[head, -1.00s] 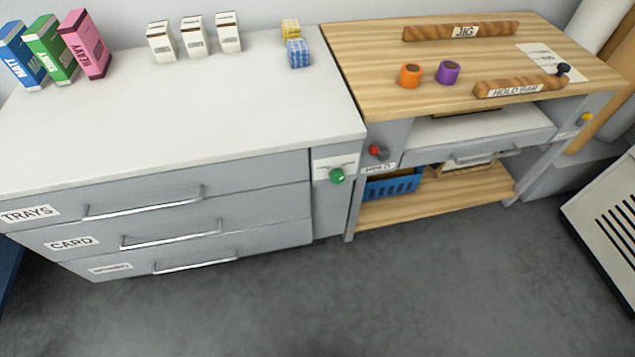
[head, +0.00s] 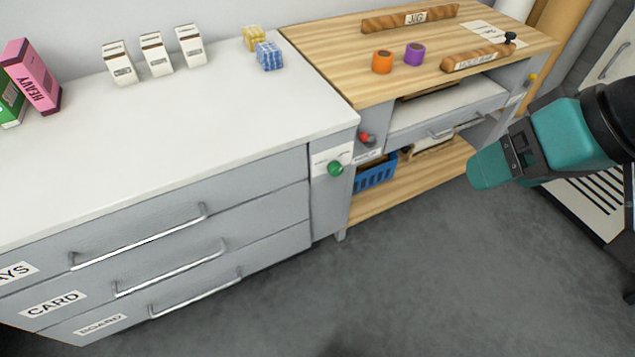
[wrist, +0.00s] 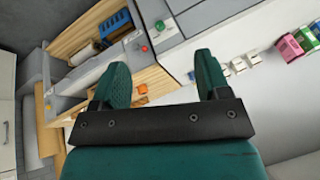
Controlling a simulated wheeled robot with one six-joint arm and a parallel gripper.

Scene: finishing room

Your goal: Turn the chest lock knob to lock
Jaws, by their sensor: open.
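The chest is the grey drawer unit (head: 150,250) with a white top. Its green lock knob (head: 335,168) sits on a white plate at the right end of its front, beside the top drawer. The plate's lettering is too small to read. My gripper (head: 488,168) is at the right of the head view, in front of the workbench and well apart from the knob. In the wrist view my gripper (wrist: 163,75) shows two teal fingers spread apart with nothing held between them.
The wooden-topped workbench (head: 340,60) adjoins the chest and carries a red knob (head: 366,138) close to the green one. A blue basket (head: 376,172) is on its lower shelf. Small cartons (head: 156,54) stand on the chest top. The grey floor (head: 430,270) ahead is clear.

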